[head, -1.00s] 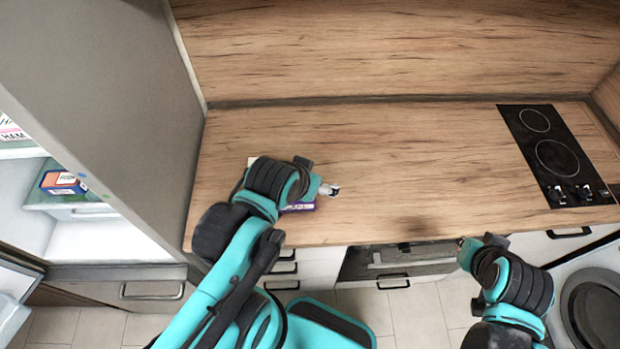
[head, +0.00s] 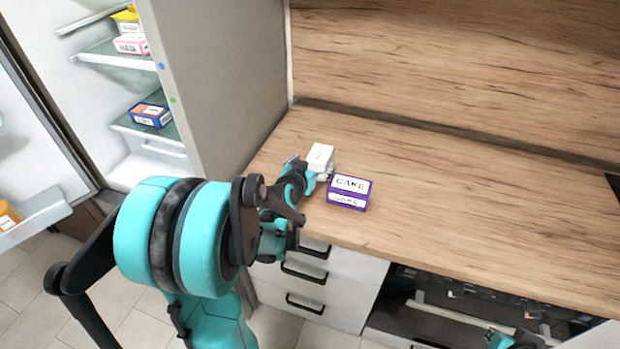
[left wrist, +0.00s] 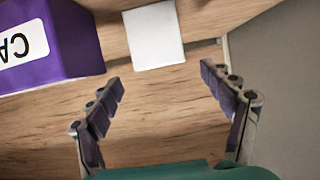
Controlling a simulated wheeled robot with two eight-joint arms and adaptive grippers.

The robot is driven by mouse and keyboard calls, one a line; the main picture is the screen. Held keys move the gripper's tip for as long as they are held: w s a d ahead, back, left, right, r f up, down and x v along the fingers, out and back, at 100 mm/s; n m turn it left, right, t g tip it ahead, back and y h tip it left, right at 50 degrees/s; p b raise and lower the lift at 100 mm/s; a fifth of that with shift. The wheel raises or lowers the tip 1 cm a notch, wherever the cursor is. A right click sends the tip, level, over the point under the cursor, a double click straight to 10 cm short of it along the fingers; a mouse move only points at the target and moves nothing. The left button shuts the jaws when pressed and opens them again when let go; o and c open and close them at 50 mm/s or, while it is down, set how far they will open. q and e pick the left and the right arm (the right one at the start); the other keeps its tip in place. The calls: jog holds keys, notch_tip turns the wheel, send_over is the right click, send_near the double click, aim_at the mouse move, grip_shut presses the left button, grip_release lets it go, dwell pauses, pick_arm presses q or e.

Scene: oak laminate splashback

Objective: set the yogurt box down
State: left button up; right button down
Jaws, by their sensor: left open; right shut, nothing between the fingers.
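A small white box (head: 320,157), which I take for the yogurt box, sits on the left end of the wooden counter; no label is readable on it. It also shows in the left wrist view (left wrist: 154,35), just beyond my fingertips. My left gripper (head: 322,174) is open at its near side. In the left wrist view the fingers (left wrist: 160,78) are spread wide with nothing between them, and a gap of bare counter separates them from the box. My right gripper (head: 500,339) is shut and only partly in view at the bottom edge.
A purple cake box (head: 348,192) stands on the counter close to the white box, near the front edge. An open fridge with boxes on its shelves (head: 130,62) stands at the left, its grey side panel (head: 215,80) beside the counter. The counter (head: 480,200) to the right is clear.

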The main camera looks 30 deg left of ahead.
aim_at(318, 157)
pick_arm(q)
jog(key=x, duration=0.3)
jog(key=shift+a+f+b, duration=0.1)
jog(key=shift+b, duration=0.3)
jog(key=b+x, duration=0.2)
jog(key=x, duration=0.2)
jog(key=shift+w+a+f, duration=0.1)
jog(key=shift+w, duration=0.3)
jog(key=c, duration=1.7)
